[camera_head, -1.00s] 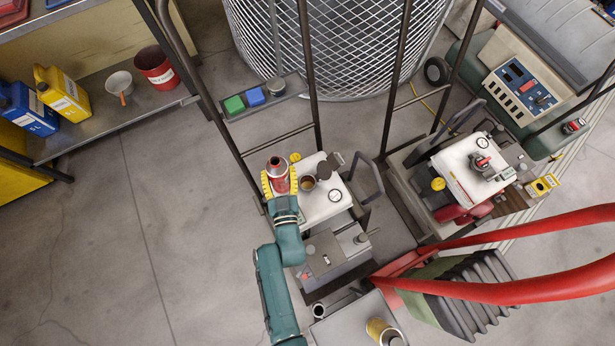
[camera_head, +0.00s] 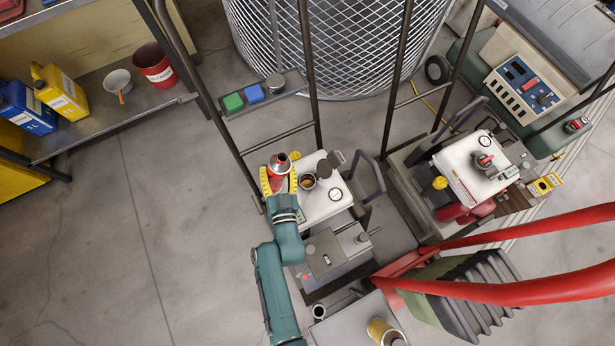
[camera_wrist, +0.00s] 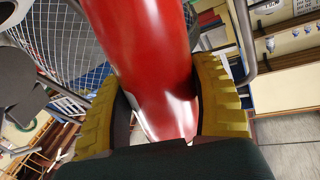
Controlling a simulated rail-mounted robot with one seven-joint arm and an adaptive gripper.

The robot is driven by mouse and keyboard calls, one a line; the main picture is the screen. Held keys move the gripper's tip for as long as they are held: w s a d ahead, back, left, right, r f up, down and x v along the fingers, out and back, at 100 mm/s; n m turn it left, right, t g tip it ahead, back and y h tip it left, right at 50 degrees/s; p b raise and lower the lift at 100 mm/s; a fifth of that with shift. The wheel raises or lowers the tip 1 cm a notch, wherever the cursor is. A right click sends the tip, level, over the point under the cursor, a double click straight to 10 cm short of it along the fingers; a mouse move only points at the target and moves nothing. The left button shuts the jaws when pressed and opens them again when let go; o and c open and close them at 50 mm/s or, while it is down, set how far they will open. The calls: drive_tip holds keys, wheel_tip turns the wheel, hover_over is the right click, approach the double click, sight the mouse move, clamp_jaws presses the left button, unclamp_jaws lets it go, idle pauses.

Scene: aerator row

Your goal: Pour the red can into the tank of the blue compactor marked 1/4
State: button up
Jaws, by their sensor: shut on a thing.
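My gripper (camera_head: 279,183) is shut on the red can (camera_head: 278,168), with a yellow pad on each side of it. The can has a silver top and tilts slightly to the right in the head view. In the wrist view the red can (camera_wrist: 150,60) fills the space between the pads. To the right of the can is a machine's white tank (camera_head: 321,207), with a round open filler hole (camera_head: 308,181), a dark round cap and a gauge on top. The can's mouth is left of and behind the hole, apart from it. I cannot read a 1/4 mark or make out a blue body.
A second machine with a white tank (camera_head: 470,170) and red lower parts stands to the right. Dark upright posts and a mesh cage (camera_head: 340,45) stand behind. A shelf (camera_head: 110,118) at left holds jugs and buckets. Red hoses (camera_head: 500,291) cross at lower right.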

sight(271, 179)
drive_tip(key=m+b, duration=0.1)
drive_tip(key=m, duration=0.1)
drive_tip(key=f+m+b, duration=0.1)
drive_tip(key=m+b, duration=0.1)
drive_tip(key=shift+d+m, duration=0.15)
drive_tip(key=shift+m, duration=0.15)
drive_tip(key=f+m+b, duration=0.1)
drive_tip(key=a+f+m+b, duration=0.1)
drive_tip(key=f+b, duration=0.1)
drive_tip(key=f+m+b, duration=0.1)
drive_tip(key=f+b, duration=0.1)
drive_tip(key=shift+s+a+f+m, duration=0.1)
drive_tip(key=shift+a+m, duration=0.2)
drive_tip(key=shift+a, duration=0.05)
drive_tip(key=shift+a+m, duration=0.1)
drive_tip(key=shift+m, duration=0.2)
drive_tip(key=shift+a+f+m+b, duration=0.1)
drive_tip(key=shift+f+m+b, duration=0.15)
drive_tip(key=shift+m+b, duration=0.1)
drive_tip(key=shift+s+a+r+m, duration=0.1)
drive_tip(key=shift+a+m, duration=0.05)
drive_tip(key=shift+m, duration=0.8)
drive_tip(key=shift+a+r+m, duration=0.1)
drive_tip(key=shift+a+m, duration=0.05)
drive_tip(key=shift+m, duration=0.75)
drive_tip(key=shift+d+r+m+b, duration=0.15)
drive_tip(key=shift+m+b, duration=0.2)
drive_tip(key=shift+m, duration=1.25)
drive_tip(key=shift+a, duration=0.2)
